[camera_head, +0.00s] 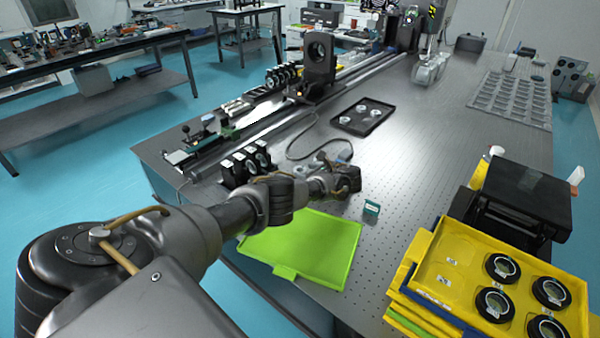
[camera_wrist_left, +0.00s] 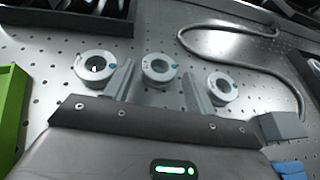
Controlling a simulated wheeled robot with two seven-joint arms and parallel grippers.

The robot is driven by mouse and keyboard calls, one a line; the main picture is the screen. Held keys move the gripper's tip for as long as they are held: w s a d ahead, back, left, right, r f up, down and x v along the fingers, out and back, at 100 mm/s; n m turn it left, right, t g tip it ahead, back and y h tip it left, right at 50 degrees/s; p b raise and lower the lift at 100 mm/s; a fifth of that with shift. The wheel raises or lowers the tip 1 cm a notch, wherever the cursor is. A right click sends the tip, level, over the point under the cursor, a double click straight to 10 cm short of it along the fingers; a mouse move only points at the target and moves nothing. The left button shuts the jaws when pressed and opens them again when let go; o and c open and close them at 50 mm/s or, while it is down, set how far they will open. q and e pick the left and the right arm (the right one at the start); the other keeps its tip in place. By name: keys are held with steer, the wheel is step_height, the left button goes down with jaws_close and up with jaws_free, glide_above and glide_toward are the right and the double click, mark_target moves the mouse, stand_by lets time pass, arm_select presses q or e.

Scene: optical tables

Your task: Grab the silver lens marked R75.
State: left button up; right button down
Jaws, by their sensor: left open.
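Three silver ring-shaped lenses lie in a row on the perforated table in the left wrist view: a left one (camera_wrist_left: 83,72), a middle one (camera_wrist_left: 158,81) and a right one (camera_wrist_left: 231,91).
A bright green tray (camera_head: 305,250) lies in front of the gripper. Black lens mounts (camera_head: 245,160) and a looped cable (camera_head: 318,150) are behind. A small green-edged box (camera_head: 371,208) stands close by. A black tray (camera_head: 346,123) holds lenses farther back; yellow trays (camera_head: 435,262) stand at right.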

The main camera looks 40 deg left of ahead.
mark_target(300, 171)
arm_select(q)
steer(key=shift+x, duration=0.8)
steer(key=shift+a+f+b, duration=0.25)
steer(key=shift+a+b, duration=0.1)
steer(key=shift+a, duration=0.1)
steer(key=c, duration=0.7)
steer(key=shift+c, duration=0.2)
steer(key=shift+r, duration=0.15)
